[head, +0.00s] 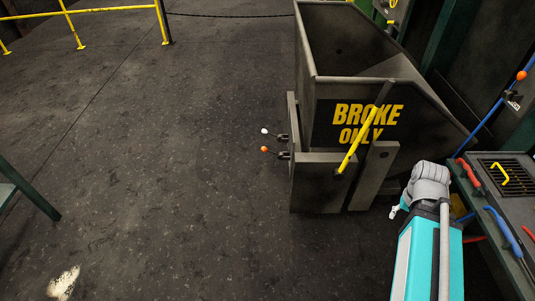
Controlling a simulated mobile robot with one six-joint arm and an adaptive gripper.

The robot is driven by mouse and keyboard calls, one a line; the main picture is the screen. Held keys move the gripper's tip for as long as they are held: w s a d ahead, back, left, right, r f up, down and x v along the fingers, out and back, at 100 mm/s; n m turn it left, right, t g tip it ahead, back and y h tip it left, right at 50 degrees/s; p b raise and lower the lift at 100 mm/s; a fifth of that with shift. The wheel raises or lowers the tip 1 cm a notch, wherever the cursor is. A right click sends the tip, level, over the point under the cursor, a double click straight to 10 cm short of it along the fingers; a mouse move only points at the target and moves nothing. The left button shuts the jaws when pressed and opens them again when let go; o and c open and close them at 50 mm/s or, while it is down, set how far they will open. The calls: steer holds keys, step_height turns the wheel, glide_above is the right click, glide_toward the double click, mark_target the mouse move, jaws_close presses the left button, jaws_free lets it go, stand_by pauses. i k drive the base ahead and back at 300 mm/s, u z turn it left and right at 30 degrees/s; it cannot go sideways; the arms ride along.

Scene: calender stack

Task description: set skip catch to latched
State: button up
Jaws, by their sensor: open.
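The skip (330,95) is a dark, open-topped steel bin marked "BROKE ONLY", right of centre in the head view. A yellow bar (362,142) slants across its front face, top end to the right. Two short levers stick out from its left side, one with a white knob (264,131) and one with an orange knob (264,149) just below. I cannot tell which of these is the catch, or whether it is latched.
A bench (490,205) with red and blue hand tools and a yellow-handled grate stands close at the right. Yellow railing (75,25) and a dark chain lie at the back. A green table edge (25,190) shows at left.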

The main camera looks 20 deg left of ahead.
mark_target(263, 149)
steer(key=k, duration=1.4)
steer(key=u, duration=0.8)
steer(key=i, duration=1)
